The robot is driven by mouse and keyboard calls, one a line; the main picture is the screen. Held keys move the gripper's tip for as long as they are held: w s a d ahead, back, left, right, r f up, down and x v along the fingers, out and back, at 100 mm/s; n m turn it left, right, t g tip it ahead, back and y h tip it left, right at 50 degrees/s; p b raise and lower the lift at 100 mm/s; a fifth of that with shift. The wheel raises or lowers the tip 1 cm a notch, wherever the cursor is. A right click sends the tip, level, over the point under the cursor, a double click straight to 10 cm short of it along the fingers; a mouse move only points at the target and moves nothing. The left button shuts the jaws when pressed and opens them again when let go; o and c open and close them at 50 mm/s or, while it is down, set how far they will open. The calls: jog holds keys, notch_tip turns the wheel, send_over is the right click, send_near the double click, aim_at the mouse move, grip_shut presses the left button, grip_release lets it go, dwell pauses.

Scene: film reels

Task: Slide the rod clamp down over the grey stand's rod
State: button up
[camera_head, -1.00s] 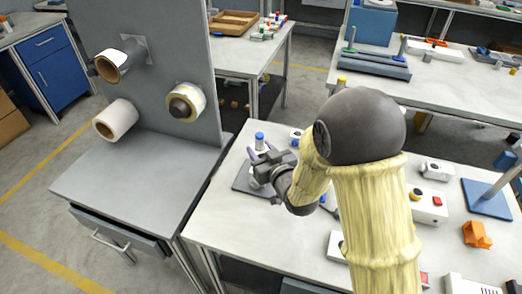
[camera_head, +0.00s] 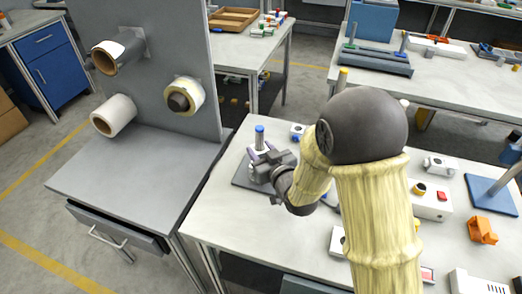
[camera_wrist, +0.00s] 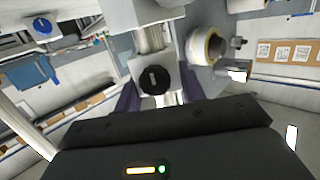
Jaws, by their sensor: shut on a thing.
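My gripper (camera_head: 263,155) is above the grey stand's flat base (camera_head: 242,178) on the white table. In the wrist view its purple fingers (camera_wrist: 158,97) are shut on the sides of the rod clamp (camera_wrist: 140,70), a pale block with a black knob. A rod with a blue tip (camera_head: 259,131) rises upright at the gripper, its tip above the fingers. In the head view the gripper and wrist cover most of the clamp and the lower rod. I cannot tell exactly how far above the base the clamp is.
A grey panel (camera_head: 165,60) with several reels stands left, behind a gap between tables. Some bare tabletop (camera_head: 225,225) lies in front of the grey base.

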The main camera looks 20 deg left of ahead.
jog(key=shift+f+b, duration=1.1)
jog(key=shift+f, duration=0.15)
jog(key=o, duration=1.2)
jog(key=shift+c, duration=0.2)
